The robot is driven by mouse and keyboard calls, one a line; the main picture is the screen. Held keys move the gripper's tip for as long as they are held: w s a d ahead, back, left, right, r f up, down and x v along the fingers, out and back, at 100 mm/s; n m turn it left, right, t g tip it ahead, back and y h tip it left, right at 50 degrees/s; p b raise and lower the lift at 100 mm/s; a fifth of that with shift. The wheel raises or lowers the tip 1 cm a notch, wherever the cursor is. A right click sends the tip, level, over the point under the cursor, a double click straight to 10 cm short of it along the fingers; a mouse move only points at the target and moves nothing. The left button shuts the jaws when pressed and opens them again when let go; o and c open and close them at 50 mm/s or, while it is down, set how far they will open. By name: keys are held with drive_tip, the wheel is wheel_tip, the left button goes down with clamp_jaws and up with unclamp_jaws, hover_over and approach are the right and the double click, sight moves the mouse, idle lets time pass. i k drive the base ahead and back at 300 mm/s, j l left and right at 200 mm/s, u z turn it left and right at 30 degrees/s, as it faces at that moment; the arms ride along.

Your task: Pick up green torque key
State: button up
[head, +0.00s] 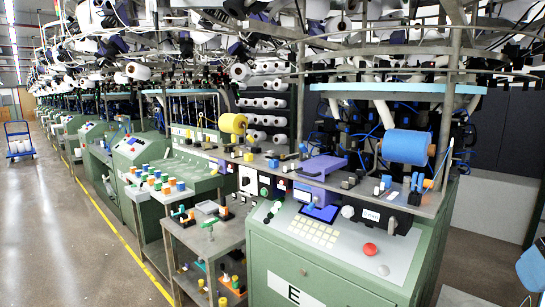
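A small green piece with a handle-like shape (181,211) sits on the top of a grey metal cart (228,234), near its left back corner. It may be the green torque key, but it is too small to be sure. Other small green pieces (200,262) show on the cart's lower shelf, partly hidden by the top. My gripper is not in this view.
A green machine cabinet (300,272) with a sloped control panel (338,240) stands right of the cart. Orange and dark pieces (223,211) share the cart top. Knitting machines line the back.

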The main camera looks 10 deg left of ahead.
sight(209, 223)
drive_tip(key=i+j+u, duration=0.35)
drive_tip(key=i+j, duration=0.3)
drive_tip(key=j, duration=0.3)
drive_tip(key=i+j+u, duration=0.35)
drive_tip(key=i+j, duration=0.45)
drive_tip(key=i+j+u, duration=0.35)
drive_tip(key=i+j, duration=0.25)
drive_tip(key=i, duration=0.25)
